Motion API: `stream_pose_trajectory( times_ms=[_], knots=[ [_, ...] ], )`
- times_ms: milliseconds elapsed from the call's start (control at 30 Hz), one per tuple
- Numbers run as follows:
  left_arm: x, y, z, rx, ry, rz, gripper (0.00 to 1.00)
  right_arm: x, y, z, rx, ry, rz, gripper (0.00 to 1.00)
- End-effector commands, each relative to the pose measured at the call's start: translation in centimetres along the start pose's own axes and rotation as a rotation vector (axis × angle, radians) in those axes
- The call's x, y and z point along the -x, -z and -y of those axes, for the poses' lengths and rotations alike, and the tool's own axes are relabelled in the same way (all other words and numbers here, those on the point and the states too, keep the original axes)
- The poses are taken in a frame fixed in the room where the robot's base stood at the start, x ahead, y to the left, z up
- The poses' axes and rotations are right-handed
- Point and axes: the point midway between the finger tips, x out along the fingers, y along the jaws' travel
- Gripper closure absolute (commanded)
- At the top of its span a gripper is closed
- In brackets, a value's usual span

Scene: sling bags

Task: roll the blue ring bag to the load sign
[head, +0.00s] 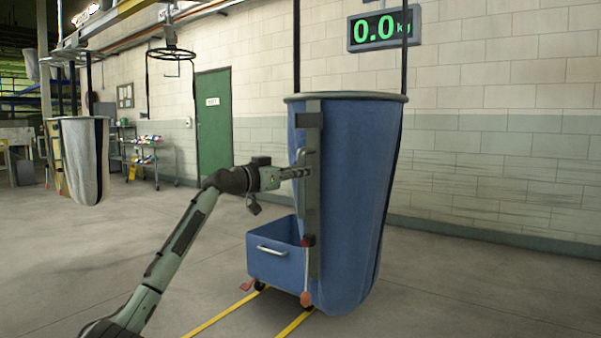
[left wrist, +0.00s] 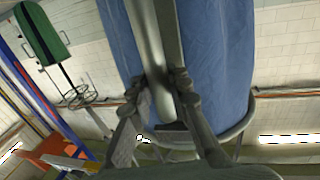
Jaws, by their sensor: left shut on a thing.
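The blue ring bag (head: 352,200) hangs upright from a grey ring on dark straps, right of centre in the head view. It also fills the top of the left wrist view (left wrist: 215,50). A grey vertical bar (head: 313,215) runs down its near side. My left gripper (head: 303,172) reaches in from the left and is shut on this bar, on the bag's upper part. In the left wrist view the fingers (left wrist: 163,88) close around the bar. A display (head: 383,29) above the bag reads 0.0 kg in green. My right gripper is not in view.
A blue wheeled bin (head: 276,252) stands behind the bag's lower left, by yellow floor lines (head: 222,313). A white bag (head: 80,160) and an empty ring (head: 171,53) hang at left. A loaded cart (head: 142,160) stands near the green door (head: 213,122). Floor at right is clear.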

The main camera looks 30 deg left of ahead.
Motion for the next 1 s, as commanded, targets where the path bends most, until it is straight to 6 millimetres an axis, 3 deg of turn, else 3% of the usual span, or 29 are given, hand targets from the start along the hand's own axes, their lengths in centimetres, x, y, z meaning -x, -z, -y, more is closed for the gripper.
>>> stream_pose_trajectory(
  times_ms=[200,233,400,767,1000],
  knots=[
    [0.0,0.0,0.1,0.0,0.001,0.0,1.0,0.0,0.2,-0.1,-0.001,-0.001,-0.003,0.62],
    [0.0,0.0,0.1,0.0,0.001,0.0,0.8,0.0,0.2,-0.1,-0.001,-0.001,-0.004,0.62],
    [0.0,0.0,0.0,0.0,0.0,0.0,0.61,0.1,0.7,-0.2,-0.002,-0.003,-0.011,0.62],
    [0.5,-0.1,0.1,-0.001,0.001,0.001,0.61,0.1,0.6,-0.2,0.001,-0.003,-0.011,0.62],
    [4.7,-0.2,0.1,-0.004,0.002,0.003,0.61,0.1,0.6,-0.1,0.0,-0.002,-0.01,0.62]
  ],
)
